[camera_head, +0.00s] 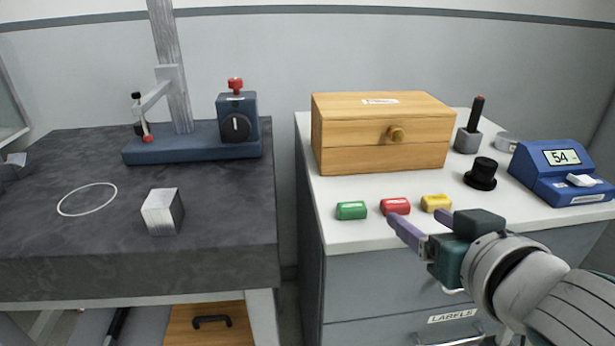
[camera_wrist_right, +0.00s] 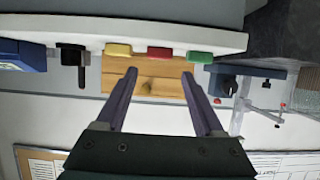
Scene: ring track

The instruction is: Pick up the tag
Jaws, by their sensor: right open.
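Three small tag-like blocks with pale label strips lie in a row near the front edge of the white cabinet top: a green one (camera_head: 351,211), a red one (camera_head: 395,206) and a yellow one (camera_head: 436,203). I cannot tell which one is the tag. In the right wrist view, which is upside down, the yellow (camera_wrist_right: 118,49), red (camera_wrist_right: 159,53) and green (camera_wrist_right: 200,57) blocks show beyond the fingers. My right gripper (camera_head: 418,219) is open and empty in front of the red and yellow blocks, apart from them. My left gripper is out of view.
The white cabinet top (camera_head: 335,235) also holds a wooden box (camera_head: 350,135), a black knob-like piece (camera_head: 481,173), a dark-handled tool in a grey block (camera_head: 468,139) and a blue scale (camera_head: 555,170). The dark table (camera_head: 225,205) holds a metal block (camera_head: 162,212) and a blue-based stand (camera_head: 190,143).

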